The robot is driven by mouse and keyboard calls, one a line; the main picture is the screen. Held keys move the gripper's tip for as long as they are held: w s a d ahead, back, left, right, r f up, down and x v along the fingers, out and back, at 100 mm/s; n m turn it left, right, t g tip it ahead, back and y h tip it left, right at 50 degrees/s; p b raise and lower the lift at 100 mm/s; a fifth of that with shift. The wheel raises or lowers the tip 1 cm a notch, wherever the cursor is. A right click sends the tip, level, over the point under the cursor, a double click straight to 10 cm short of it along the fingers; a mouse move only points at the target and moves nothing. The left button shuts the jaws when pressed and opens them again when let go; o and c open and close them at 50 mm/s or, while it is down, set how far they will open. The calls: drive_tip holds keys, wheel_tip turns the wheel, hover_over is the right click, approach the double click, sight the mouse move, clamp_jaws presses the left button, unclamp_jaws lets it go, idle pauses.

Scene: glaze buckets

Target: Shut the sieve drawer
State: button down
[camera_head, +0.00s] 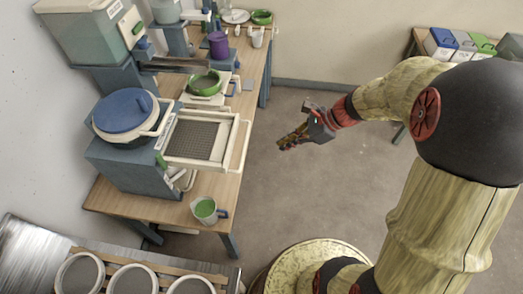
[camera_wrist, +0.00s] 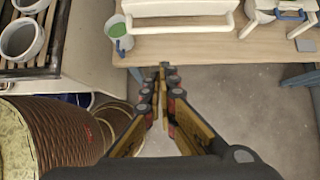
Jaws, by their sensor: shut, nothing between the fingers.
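The sieve drawer (camera_head: 228,124) is pulled out from its blue-grey housing (camera_head: 136,170), with a dark mesh inside its cream frame and a cream bar handle (camera_head: 244,147) at its right end. In the wrist view the handle (camera_wrist: 180,28) runs across the top, with part of the drawer front behind it. My gripper (camera_head: 282,146) is shut and empty in the air to the right of the handle, apart from it and pointing towards it. In the wrist view my fingertips (camera_wrist: 163,68) meet below the handle, over the floor by the table edge.
A cup of green glaze (camera_head: 205,210) stands near the table corner below the drawer; it also shows in the wrist view (camera_wrist: 118,32). A blue-lidded bucket (camera_head: 124,112) sits on the housing. A green-rimmed bowl (camera_head: 206,84) stands behind the drawer. Open floor (camera_head: 300,200) lies right of the table.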

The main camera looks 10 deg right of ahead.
sight(190, 150)
drive_tip(key=a+r+b+x, duration=0.1)
drive_tip(key=x, duration=1.2)
drive_tip(key=shift+w+a+r, duration=0.25)
drive_tip(key=shift+w+a, duration=0.1)
drive_tip(key=shift+a, duration=0.05)
drive_tip(key=w+a, duration=0.3)
drive_tip(key=a, duration=0.4)
drive_tip(key=w+a, duration=0.2)
drive_tip(key=a, duration=0.5)
drive_tip(key=w+a, duration=0.3)
drive_tip(key=a, duration=0.4)
drive_tip(key=shift+w+p, duration=0.3)
drive_tip(key=shift+p, duration=0.05)
drive_tip(key=shift+d, duration=0.25)
drive_tip(key=d, duration=0.1)
drive_tip(key=s+d+r, duration=0.1)
drive_tip(key=d+p, duration=0.1)
drive_tip(key=d, duration=0.1)
drive_tip(key=shift+s+r, duration=0.4)
drive_tip(key=p+v, duration=0.1)
drive_tip(key=v, duration=0.7)
drive_tip(key=shift+d+r, duration=0.1)
drive_tip(key=shift+r, duration=0.1)
